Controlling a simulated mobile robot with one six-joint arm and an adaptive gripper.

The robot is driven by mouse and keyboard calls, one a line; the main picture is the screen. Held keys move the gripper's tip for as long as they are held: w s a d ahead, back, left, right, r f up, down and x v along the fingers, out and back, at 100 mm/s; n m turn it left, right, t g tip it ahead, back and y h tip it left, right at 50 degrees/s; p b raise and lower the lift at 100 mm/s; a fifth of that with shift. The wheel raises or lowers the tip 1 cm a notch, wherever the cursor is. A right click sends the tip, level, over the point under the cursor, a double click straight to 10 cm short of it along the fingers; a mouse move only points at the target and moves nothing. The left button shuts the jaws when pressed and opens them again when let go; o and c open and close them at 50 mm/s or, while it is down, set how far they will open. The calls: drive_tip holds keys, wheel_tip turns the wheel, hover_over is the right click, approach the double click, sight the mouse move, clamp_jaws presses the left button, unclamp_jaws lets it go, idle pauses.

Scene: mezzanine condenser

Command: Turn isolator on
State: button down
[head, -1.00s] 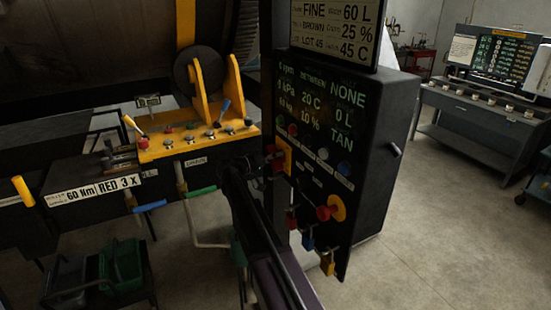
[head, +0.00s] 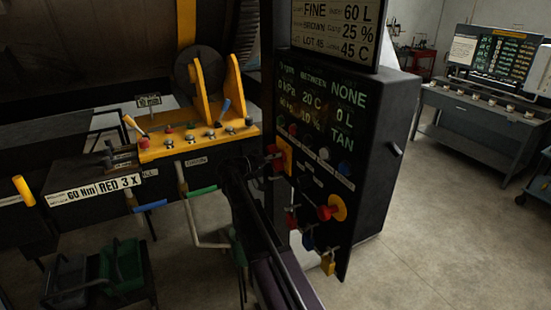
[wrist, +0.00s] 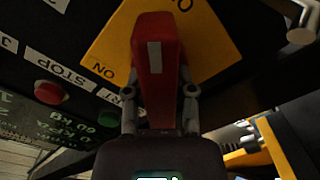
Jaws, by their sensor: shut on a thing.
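The isolator is a red handle (head: 273,160) on a yellow plate (head: 287,155) on the dark control panel. In the wrist view the red handle (wrist: 155,65) with a pale stripe fills the middle, over the yellow plate (wrist: 215,40). "ON" shows on the plate left of the handle; another label at the top edge is cut off. My gripper (wrist: 160,95) is shut on the red handle, one finger on each side. In the head view my gripper (head: 250,166) is dark and partly merges with the panel. I cannot tell which marking the handle points to.
A red knob on a yellow disc (head: 331,210) and hanging padlocks (head: 328,263) are lower on the panel. A red button (wrist: 50,92) sits by the STOP label. A yellow lever console (head: 200,143) stands to the left.

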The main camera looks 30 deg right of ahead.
drive_tip(key=n, duration=0.4)
drive_tip(key=shift+d, duration=0.1)
drive_tip(key=n, duration=0.4)
drive_tip(key=shift+n, duration=0.3)
drive_tip(key=n, duration=0.4)
drive_tip(key=shift+n, duration=0.3)
drive_tip(key=n, duration=0.4)
drive_tip(key=shift+f, duration=0.1)
drive_tip(key=shift+c, duration=2.2)
unclamp_jaws()
